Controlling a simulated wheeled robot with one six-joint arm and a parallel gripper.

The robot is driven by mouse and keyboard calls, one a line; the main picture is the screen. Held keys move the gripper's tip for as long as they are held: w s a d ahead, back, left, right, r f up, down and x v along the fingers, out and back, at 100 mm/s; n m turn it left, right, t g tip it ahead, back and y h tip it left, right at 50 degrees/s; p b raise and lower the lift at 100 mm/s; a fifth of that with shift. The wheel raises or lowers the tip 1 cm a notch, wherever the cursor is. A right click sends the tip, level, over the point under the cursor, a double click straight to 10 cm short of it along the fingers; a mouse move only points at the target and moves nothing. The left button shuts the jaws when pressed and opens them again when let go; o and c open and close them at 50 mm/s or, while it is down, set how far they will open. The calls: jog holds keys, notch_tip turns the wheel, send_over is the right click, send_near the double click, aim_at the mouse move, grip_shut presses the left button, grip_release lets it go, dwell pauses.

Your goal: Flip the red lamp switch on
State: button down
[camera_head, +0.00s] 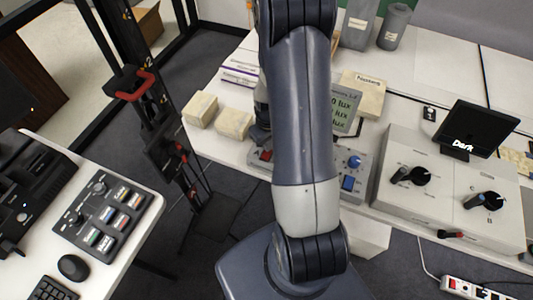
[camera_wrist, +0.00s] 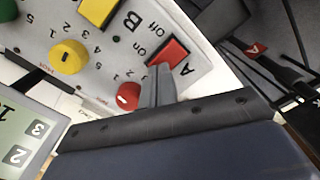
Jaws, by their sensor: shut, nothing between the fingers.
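The red lamp switch (camera_wrist: 172,50) is a square red rocker marked A, with "on" printed beside it, on a pale control panel. In the head view the red switch (camera_head: 265,155) shows at the panel's left end, just left of my arm. My gripper (camera_wrist: 161,72) is shut and empty. Its fingertips overlap the lower left edge of the red switch in the wrist view; I cannot tell whether they touch it. A red knob (camera_wrist: 128,96) sits just left of the fingers. The rocker's tilt is not clear. My arm hides the panel's middle in the head view.
Pale boxes (camera_head: 233,122) lie to the left, and a larger control box (camera_head: 420,205) stands right.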

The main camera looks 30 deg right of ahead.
jog(key=shift+f, duration=0.35)
jog(key=shift+r, duration=0.2)
jog(key=shift+r+p, duration=2.2)
jog(key=shift+r, duration=1.2)
jog(key=shift+f, duration=0.2)
